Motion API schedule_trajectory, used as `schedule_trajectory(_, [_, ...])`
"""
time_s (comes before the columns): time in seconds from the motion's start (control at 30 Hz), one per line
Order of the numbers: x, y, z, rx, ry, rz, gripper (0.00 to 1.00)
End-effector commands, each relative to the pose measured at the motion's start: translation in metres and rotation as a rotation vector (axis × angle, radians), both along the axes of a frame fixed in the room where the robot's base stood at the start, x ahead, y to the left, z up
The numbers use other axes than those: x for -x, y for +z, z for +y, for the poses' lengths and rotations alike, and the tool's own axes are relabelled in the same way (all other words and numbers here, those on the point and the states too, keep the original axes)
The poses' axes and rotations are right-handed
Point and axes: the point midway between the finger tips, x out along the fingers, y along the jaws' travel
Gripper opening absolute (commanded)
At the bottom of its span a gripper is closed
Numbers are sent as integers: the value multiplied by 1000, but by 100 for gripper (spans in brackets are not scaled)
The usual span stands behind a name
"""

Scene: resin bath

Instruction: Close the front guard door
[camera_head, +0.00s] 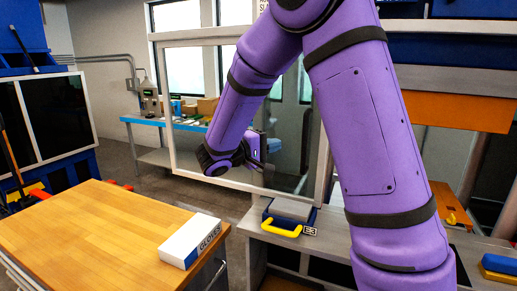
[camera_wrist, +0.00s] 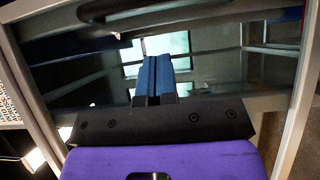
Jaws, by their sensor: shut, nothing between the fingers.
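The front guard door (camera_head: 192,38) is a clear panel in a pale metal frame. In the camera_head view it stands swung out from the machine toward the left, so it is open. In the wrist view its dark, reflective pane and grey frame (camera_wrist: 32,95) fill most of the picture. My gripper (camera_head: 275,145) is in front of the pane, near its lower middle. Its blue fingers (camera_wrist: 156,62) are pressed together and empty, pointing toward the pane. I cannot tell whether they touch it. My arm hides part of the door and much of the machine's opening.
A wooden-topped bench (camera_head: 85,225) with a gloves box (camera_head: 190,240) stands at the left front. A blue case with a yellow handle (camera_head: 283,229) sits on the grey ledge below the door. A blue-edged worktable (camera_head: 142,120) stands behind. Floor shows between bench and worktable.

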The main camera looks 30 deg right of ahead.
Motion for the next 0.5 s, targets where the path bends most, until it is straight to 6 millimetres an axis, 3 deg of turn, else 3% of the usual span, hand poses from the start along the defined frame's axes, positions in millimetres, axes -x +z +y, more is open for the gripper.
schedule_trajectory(0.2, [13,0,-31,0,0,2,0])
schedule_trajectory(0.5, [26,0,-45,0,1,0,0])
